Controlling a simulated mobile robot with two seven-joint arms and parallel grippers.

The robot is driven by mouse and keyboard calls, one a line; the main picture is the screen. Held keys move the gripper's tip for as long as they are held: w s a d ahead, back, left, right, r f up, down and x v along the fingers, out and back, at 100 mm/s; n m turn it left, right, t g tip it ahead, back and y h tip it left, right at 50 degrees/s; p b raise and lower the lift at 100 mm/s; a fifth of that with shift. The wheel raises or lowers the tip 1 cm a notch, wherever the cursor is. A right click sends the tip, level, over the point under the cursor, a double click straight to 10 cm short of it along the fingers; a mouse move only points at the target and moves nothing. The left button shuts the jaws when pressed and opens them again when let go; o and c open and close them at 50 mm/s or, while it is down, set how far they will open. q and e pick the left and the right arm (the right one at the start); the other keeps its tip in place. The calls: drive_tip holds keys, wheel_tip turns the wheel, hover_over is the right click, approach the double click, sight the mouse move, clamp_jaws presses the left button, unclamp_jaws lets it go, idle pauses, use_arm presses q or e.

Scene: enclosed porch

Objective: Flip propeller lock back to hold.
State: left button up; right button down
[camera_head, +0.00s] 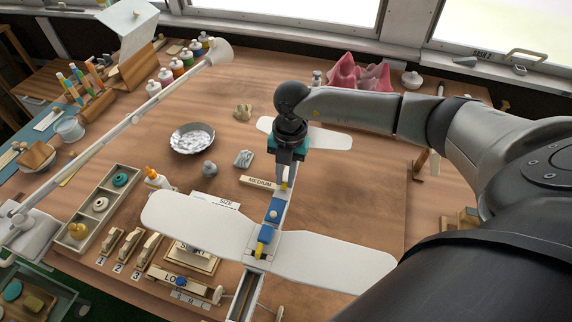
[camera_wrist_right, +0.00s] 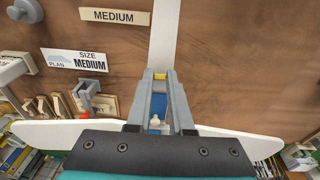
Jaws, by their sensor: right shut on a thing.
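The model airplane has a wide white wing (camera_head: 330,262), a narrow fuselage and a white tailplane (camera_head: 330,138). Its wing also shows in the right wrist view (camera_wrist_right: 55,132). A blue block (camera_head: 274,210) sits on the fuselage ahead of the tail, and a yellow piece (camera_head: 263,248) lies over the wing's middle. My right gripper (camera_head: 284,184) points down over the fuselage. In the wrist view its fingertips (camera_wrist_right: 160,75) are closed around a small yellow piece (camera_wrist_right: 159,76), with blue parts (camera_wrist_right: 157,106) behind. I cannot tell which part is the propeller lock. My left gripper is not in view.
A "MEDIUM" sign (camera_head: 258,182) and a size card (camera_head: 215,201) lie beside the fuselage. A compartment tray (camera_head: 104,196), numbered wooden pieces and a metal bowl (camera_head: 192,150) stand left. A white lamp arm (camera_head: 125,122) crosses the left side. Bare tabletop lies right of the plane.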

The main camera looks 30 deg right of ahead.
drive_tip(key=shift+s+a+r+t+h+p, duration=0.25)
drive_tip(key=shift+a+r+t+h+p, duration=0.1)
drive_tip(key=shift+t+h+p, duration=0.3)
drive_tip(key=shift+s+a+f+t+h+p, duration=0.2)
drive_tip(key=shift+t+h+p, duration=0.2)
drive_tip(key=shift+h, duration=0.25)
drive_tip(key=shift+s+a+f+t+h, duration=0.1)
drive_tip(key=shift+s+a+t+h, duration=0.05)
drive_tip(key=shift+t+h, duration=0.35)
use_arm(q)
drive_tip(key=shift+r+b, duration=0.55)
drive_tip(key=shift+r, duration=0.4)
use_arm(e)
drive_tip(key=shift+s+a+t+h, duration=0.15)
drive_tip(key=shift+a+t+h, duration=0.05)
drive_tip(key=shift+t+h, duration=0.45)
drive_tip(key=shift+h, duration=0.25)
drive_tip(key=c, duration=0.8)
unclamp_jaws()
